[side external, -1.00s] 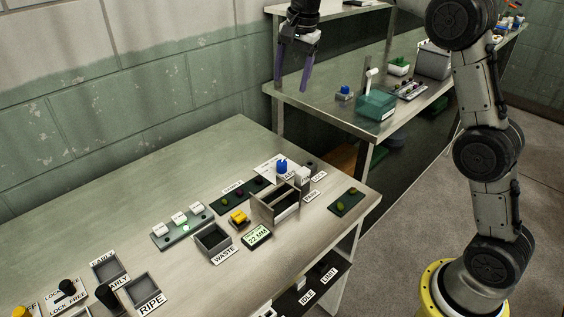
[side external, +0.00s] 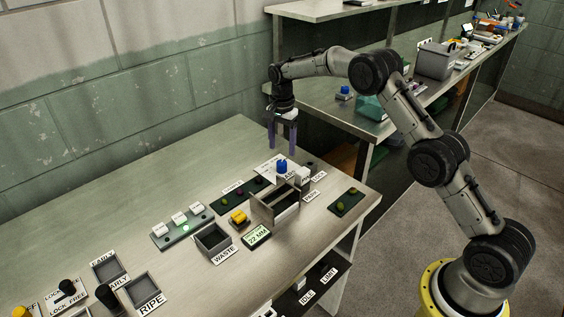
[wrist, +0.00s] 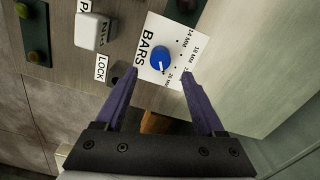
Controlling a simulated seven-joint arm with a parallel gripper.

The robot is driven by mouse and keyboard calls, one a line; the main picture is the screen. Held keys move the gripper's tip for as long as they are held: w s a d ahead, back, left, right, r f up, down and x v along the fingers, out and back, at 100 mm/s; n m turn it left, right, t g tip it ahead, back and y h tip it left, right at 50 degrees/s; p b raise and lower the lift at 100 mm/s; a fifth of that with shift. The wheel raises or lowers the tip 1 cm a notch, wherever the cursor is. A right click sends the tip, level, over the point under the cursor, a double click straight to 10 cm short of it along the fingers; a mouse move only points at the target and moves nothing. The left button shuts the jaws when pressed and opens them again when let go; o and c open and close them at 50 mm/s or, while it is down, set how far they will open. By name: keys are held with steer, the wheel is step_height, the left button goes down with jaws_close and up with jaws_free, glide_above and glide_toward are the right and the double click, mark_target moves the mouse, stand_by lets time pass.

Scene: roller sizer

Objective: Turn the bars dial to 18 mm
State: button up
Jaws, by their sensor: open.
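The bars dial (side external: 282,167) is a blue knob on a white plate marked BARS, near the table's right side. In the wrist view the blue knob (wrist: 161,61) carries a white pointer aimed down and slightly right, towards the lower scale marks. The plate (wrist: 150,75) has printed mm labels; 14 MM and 18 MM look legible, the lowest looks like 26 MM. A green display (side external: 257,236) reads 22 MM. My gripper (side external: 282,153) is open, pointing down above and behind the dial.
Close to the dial are a white block (wrist: 92,32) by the PARK label, a dark LOCK hole (wrist: 122,75) and an open metal box (side external: 262,208). The table's back left is clear.

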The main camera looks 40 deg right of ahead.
mark_target(282, 162)
step_height(282, 162, down, 7)
steer(key=shift+r, duration=0.1)
stand_by(0.3)
jaws_close()
